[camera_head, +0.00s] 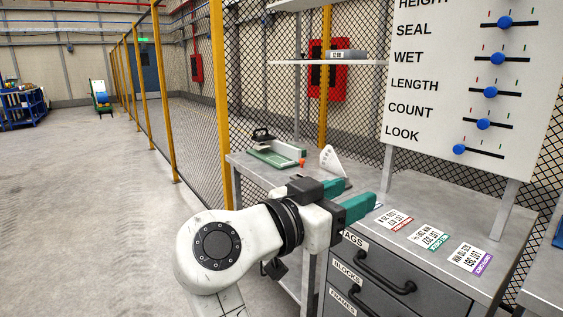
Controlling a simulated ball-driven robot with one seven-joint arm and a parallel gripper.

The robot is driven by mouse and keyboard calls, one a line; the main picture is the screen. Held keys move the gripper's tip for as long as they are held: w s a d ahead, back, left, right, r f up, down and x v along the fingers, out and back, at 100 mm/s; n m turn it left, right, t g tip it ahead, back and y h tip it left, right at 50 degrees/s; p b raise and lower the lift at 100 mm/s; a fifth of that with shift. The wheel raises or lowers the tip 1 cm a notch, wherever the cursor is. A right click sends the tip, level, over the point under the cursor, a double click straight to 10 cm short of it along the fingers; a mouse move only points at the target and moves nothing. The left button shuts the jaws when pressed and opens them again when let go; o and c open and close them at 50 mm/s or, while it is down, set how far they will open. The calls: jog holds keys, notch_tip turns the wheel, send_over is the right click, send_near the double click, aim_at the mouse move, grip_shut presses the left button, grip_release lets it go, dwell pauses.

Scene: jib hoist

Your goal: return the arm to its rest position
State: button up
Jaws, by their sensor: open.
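My gripper (350,197) is in the middle of the head view, at the end of my white and black arm. Its two teal fingers point right and stand apart, with nothing seen between them. It shows in front of the grey workbench (405,187), above the drawer front. I cannot tell how far the fingers are from the bench top.
A green-based device (272,157) and a white fan-shaped piece (333,162) are on the bench behind my gripper. Lot cards (429,237) lie at right, below a slider board (470,85). Drawers (375,285) face me. Mesh fence (185,100) runs behind; floor at left is clear.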

jog(key=s+d+f+n+g+y, duration=0.1)
jog(key=d+f+n+y, duration=0.1)
jog(key=d+f, duration=0.5)
jog(key=d+f+n+g+y, duration=0.1)
jog(key=d+f+n, duration=0.15)
jog(key=f, duration=0.75)
jog(key=s+d+f+n+g+y, duration=0.1)
jog(key=s+d+f+y, duration=0.1)
jog(key=s+d+f, duration=0.3)
jog(key=s+d+f+n+g+y, duration=0.1)
jog(key=s+f, duration=0.1)
jog(key=f, duration=0.5)
jog(key=s+d+f+g+y, duration=0.2)
jog(key=s+d+f, duration=0.15)
jog(key=f, duration=0.25)
jog(key=s+f+n+g+y, duration=0.25)
jog(key=s+f, duration=0.35)
jog(key=s, duration=0.5)
jog(key=s+f+n+g+y, duration=0.1)
jog(key=s+f+y, duration=0.4)
jog(key=s, duration=0.6)
notch_tip(320, 180, up, 14)
jog(key=h+p, duration=0.1)
jog(key=p, duration=1.3)
jog(key=shift+s+a+f+p, duration=0.2)
jog(key=shift+a+p, duration=0.1)
jog(key=shift+a, duration=0.15)
jog(key=shift+c, duration=0.8)
